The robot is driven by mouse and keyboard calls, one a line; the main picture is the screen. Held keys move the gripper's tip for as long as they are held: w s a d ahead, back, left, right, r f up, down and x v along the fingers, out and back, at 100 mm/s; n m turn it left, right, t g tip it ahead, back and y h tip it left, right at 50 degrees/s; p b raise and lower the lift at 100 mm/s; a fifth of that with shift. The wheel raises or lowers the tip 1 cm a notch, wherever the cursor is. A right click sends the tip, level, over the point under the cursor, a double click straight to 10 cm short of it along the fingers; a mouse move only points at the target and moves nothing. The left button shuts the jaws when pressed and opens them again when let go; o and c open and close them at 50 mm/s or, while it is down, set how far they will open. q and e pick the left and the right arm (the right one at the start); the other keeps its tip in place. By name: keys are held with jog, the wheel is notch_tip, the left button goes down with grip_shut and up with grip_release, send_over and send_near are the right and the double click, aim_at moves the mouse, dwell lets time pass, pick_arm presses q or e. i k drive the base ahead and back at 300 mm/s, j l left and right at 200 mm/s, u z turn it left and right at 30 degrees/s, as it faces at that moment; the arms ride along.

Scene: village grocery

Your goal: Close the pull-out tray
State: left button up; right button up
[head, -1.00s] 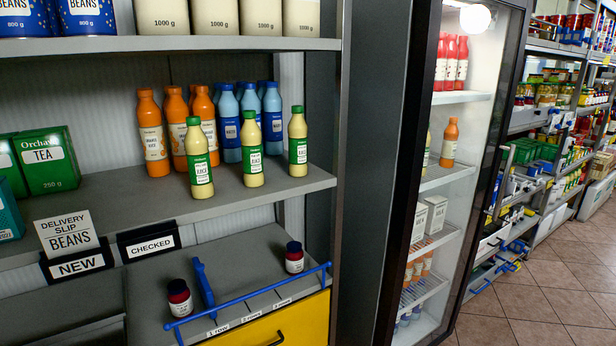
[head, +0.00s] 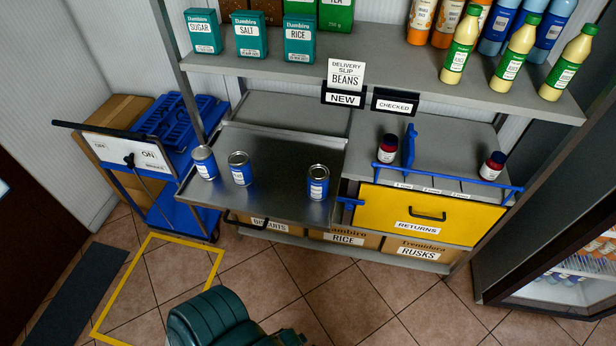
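The pull-out tray (head: 275,198) is a bare metal sheet in the left bay of the shelf unit. It sticks out past the shelf's front edge. Three blue-labelled cans stand upright on it: a left can (head: 203,163), a middle can (head: 239,169) and a right can (head: 318,183). A blue latch-like piece (head: 350,202) is at the tray's right front corner. A black handle (head: 235,219) shows below its front edge at the left. Neither of my grippers is in view.
A yellow RETURNS drawer front (head: 425,218) is right of the tray. Labelled boxes (head: 345,241) stand below. A blue cart (head: 185,210) with an ON/OFF panel (head: 133,150) is at the left, close to the tray. A yellow floor outline (head: 150,290) lies in front of it.

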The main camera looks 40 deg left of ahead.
aim_at(280, 159)
jog(key=u, duration=2.05)
jog(key=i, duration=0.05)
